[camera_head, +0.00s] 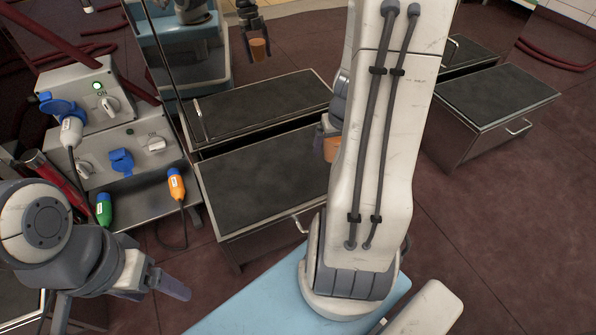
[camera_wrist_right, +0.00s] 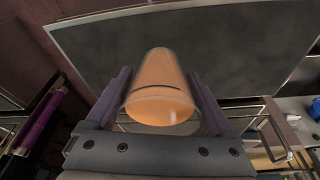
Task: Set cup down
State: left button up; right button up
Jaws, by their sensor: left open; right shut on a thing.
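An orange cup (camera_wrist_right: 160,82) sits between the fingers of my right gripper (camera_wrist_right: 161,88) in the right wrist view. The gripper is shut on it. In the head view only part of the cup (camera_head: 332,149) shows, beside my large right arm, which hides most of the right gripper. The cup is in front of a black-topped metal cabinet (camera_head: 262,186); I cannot tell whether it touches the top. My left gripper (camera_head: 157,284) is open and empty at the lower left, away from the cup.
A control box (camera_head: 105,150) with knobs and blue sockets stands at the left, with green (camera_head: 104,208) and orange (camera_head: 176,184) plugs near it. The visible black cabinet top is bare. A reflecting panel behind shows a gripper with an orange cup. Another black-topped cabinet (camera_head: 497,88) stands right.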

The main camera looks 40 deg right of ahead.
send_over(297, 159)
jog(key=s, duration=0.1)
jog(key=f, duration=0.7)
jog(key=shift+a+b, duration=0.25)
jog(key=shift+b, duration=0.15)
notch_tip(297, 159, down, 4)
jog(key=b, duration=0.3)
jog(key=shift+f+b, duration=0.15)
jog(key=shift+b, duration=0.15)
jog(key=o, duration=1.2)
jog(key=shift+o, duration=0.2)
